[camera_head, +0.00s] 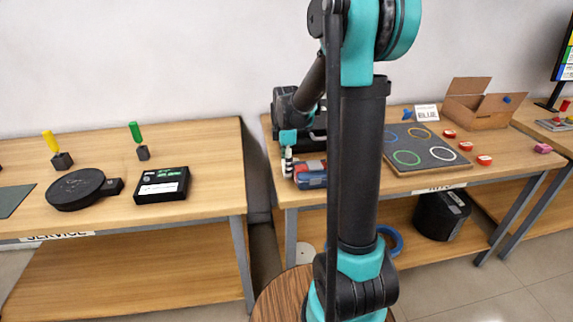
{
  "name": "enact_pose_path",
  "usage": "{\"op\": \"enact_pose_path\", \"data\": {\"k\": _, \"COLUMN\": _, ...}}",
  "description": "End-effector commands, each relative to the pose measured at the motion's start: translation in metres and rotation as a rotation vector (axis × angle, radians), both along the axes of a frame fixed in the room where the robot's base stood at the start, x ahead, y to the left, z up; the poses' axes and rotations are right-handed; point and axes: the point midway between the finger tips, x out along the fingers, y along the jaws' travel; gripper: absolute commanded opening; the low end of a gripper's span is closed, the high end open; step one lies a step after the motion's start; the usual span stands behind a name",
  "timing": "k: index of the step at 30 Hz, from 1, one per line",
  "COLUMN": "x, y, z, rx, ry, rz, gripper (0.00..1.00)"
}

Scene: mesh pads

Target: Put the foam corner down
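My arm rises in front of the camera and bends down at its far end over the left part of the middle table (450,184). My gripper (288,166) seems to be at the end of the small teal wrist part, low over that table's left edge. It is small and partly merged with dark things behind it, so its fingers cannot be told apart. A red and blue object (311,176) lies right beside it; I cannot tell whether they touch. I cannot make out a foam corner for certain, in the gripper or on a table.
A dark board with coloured rings (424,155), red round pieces (464,146), an open cardboard box (482,104) and a pink block (543,148) are on the middle table. The left table holds a black disc (76,188) and a black box (162,185). A gap separates these tables.

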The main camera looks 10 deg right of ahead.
Motion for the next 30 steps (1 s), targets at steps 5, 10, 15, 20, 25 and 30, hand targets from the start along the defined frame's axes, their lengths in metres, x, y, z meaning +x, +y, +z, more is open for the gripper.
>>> {"op": "enact_pose_path", "data": {"k": 5, "x": 0.000, "y": 0.000, "z": 0.000, "rx": 0.000, "ry": 0.000, "rz": 0.000, "gripper": 0.71}}
{"op": "enact_pose_path", "data": {"k": 10, "x": 0.000, "y": 0.000, "z": 0.000, "rx": 0.000, "ry": 0.000, "rz": 0.000, "gripper": 0.71}}
{"op": "enact_pose_path", "data": {"k": 15, "x": 0.000, "y": 0.000, "z": 0.004, "rx": 0.000, "ry": 0.000, "rz": 0.000, "gripper": 0.71}}
{"op": "enact_pose_path", "data": {"k": 20, "x": 0.000, "y": 0.000, "z": 0.024, "rx": 0.000, "ry": 0.000, "rz": 0.000, "gripper": 0.71}}
{"op": "enact_pose_path", "data": {"k": 25, "x": 0.000, "y": 0.000, "z": 0.058, "rx": 0.000, "ry": 0.000, "rz": 0.000, "gripper": 0.71}}
{"op": "enact_pose_path", "data": {"k": 30, "x": 0.000, "y": 0.000, "z": 0.091, "rx": 0.000, "ry": 0.000, "rz": 0.000, "gripper": 0.71}}
